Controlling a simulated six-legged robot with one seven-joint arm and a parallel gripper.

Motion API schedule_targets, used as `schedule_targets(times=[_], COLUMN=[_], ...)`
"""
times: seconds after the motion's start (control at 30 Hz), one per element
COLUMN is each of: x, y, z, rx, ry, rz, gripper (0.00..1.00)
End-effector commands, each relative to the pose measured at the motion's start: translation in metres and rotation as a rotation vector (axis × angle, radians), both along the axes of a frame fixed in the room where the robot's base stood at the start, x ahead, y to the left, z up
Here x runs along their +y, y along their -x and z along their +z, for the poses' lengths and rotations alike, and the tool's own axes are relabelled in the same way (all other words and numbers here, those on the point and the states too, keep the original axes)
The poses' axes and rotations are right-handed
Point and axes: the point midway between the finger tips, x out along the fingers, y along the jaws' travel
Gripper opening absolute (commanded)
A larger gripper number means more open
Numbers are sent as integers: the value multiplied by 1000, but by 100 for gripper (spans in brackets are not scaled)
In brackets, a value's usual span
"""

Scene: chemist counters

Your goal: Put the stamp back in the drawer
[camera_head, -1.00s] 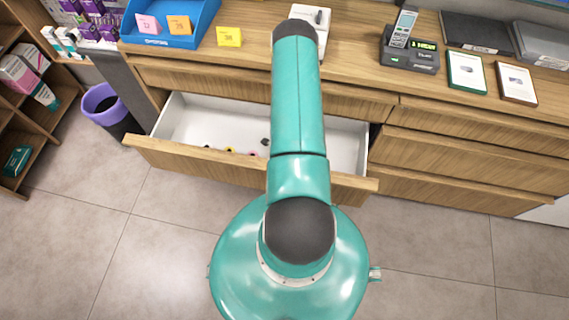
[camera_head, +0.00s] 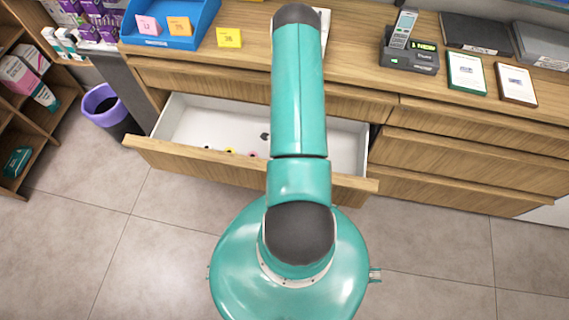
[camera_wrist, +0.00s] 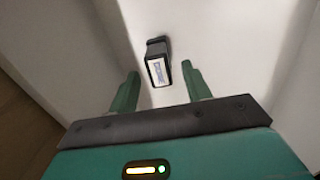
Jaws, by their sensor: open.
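The stamp (camera_wrist: 158,66) is a small black block with a white label marked in blue. In the wrist view it lies against the white inside of the open drawer, just ahead of my gripper and between the lines of its fingers. My gripper (camera_wrist: 160,74) is open, with a green finger on each side and clear gaps to the stamp. In the head view the drawer (camera_head: 190,124) is pulled out, with a white inside and wooden front. A small dark thing (camera_head: 264,136) shows in it beside my arm, perhaps the stamp. My arm hides my gripper there.
Several small round coloured things (camera_head: 230,151) lie near the drawer's front wall. A purple bin (camera_head: 107,107) stands on the floor at left.

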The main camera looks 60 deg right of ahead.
Motion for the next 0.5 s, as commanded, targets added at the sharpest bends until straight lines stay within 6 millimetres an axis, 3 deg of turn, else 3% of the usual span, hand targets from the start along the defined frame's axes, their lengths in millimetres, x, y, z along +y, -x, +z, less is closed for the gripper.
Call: schedule_targets(times=[0.3,0.5], x=[-1,-1], y=[1,2], z=[58,74], rx=[-1,0], ry=[3,0], rz=[0,1], gripper=[48,48])
